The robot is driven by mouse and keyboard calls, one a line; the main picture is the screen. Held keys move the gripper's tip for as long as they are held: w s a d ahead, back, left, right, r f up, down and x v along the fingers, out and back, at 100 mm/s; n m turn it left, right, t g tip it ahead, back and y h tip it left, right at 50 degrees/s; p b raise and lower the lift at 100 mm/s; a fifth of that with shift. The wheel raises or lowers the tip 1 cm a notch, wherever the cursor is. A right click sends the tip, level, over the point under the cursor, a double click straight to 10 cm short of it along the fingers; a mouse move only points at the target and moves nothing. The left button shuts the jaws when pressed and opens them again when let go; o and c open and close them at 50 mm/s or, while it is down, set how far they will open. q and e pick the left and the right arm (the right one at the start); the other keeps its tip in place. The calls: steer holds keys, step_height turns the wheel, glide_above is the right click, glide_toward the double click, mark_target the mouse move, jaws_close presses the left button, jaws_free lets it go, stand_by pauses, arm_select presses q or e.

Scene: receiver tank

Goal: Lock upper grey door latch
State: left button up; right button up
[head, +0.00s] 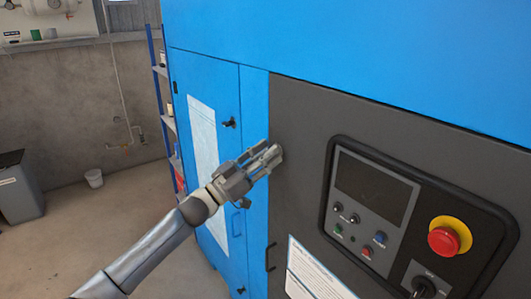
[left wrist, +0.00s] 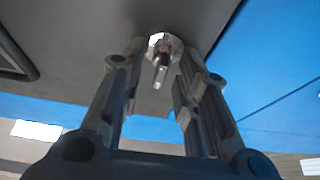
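The upper latch (left wrist: 161,58) of the grey door (head: 300,119) is a small round silver piece with a narrow lever, seen in the left wrist view. My left gripper (head: 270,158) is at the upper left part of the grey door. In the left wrist view its two fingers (left wrist: 160,75) are apart, one on each side of the latch, with gaps visible; I cannot tell whether a tip touches. In the head view the fingertips mostly hide the latch, with a dark shape or shadow just beyond them. My right gripper is not in view.
A control panel with a red emergency button (head: 444,239) is set in the grey door to the right. A dark handle (head: 270,257) is below the gripper. The blue door (head: 205,90) at left has a black latch (head: 229,123). Open floor lies at left.

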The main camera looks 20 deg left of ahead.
arm_select(q)
steer(key=shift+c, duration=0.3)
jaws_close()
steer(key=shift+m, duration=0.4)
steer(key=m+g, duration=0.3)
steer(key=m, duration=0.4)
steer(key=m+g+h+b, duration=0.1)
steer(key=m+g, duration=0.2)
steer(key=m, duration=0.4)
steer(key=m+g+b, duration=0.1)
steer(key=m+g, duration=0.1)
steer(key=m, duration=0.5)
steer(key=shift+w+a+r+m+g+h, duration=0.1)
steer(key=shift+m+g+h, duration=0.2)
steer(key=shift+g, duration=0.1)
steer(key=shift+o, duration=0.3)
jaws_free()
